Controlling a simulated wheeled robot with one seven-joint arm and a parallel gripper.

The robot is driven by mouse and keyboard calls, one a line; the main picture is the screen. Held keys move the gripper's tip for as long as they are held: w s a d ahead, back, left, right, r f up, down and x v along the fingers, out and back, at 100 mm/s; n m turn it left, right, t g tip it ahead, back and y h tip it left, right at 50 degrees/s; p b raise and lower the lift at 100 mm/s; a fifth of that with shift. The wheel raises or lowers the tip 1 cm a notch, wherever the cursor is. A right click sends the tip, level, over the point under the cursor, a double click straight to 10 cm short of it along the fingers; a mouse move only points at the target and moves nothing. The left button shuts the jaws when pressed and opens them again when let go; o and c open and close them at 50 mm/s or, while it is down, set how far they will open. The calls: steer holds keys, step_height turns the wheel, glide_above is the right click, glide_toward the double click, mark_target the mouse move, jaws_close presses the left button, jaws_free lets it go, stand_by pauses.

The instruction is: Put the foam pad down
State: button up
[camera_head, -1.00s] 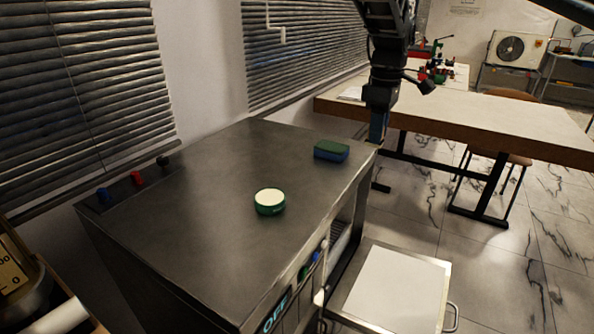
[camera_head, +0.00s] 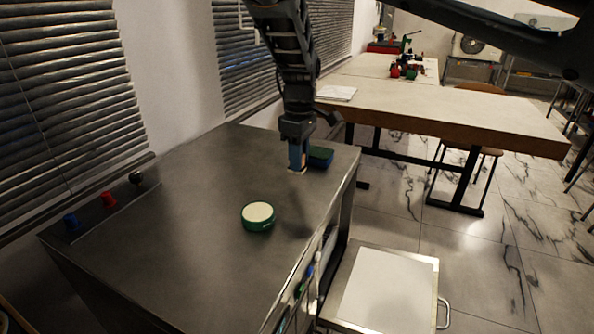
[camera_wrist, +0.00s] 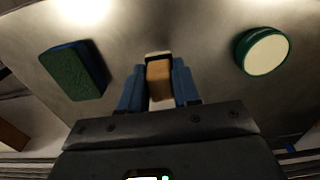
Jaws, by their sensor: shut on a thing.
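My gripper (camera_head: 298,160) points down over the far right part of a dark metal cabinet top (camera_head: 200,200). Its blue fingers are shut on a small tan block with a pale end, which I take as the foam pad (camera_head: 297,171). In the wrist view the foam pad (camera_wrist: 159,80) sits between the two fingers (camera_wrist: 158,88). It appears to be held above the top; the exact gap is hard to judge. Most of its sides are hidden by the fingers.
A green and blue sponge (camera_head: 320,157) lies just behind and right of my gripper. A round green tin with a cream top (camera_head: 258,216) stands nearer, to the left. Coloured knobs (camera_head: 109,199) line the left edge. The middle of the top is clear.

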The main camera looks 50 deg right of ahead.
steer(key=shift+w+a+f, duration=0.15)
steer(key=shift+a+f, duration=0.05)
steer(key=shift+f, duration=1.95)
steer(key=shift+f, duration=0.2)
steer(key=o, duration=0.9)
steer(key=shift+o, duration=0.2)
steer(key=shift+r, duration=0.1)
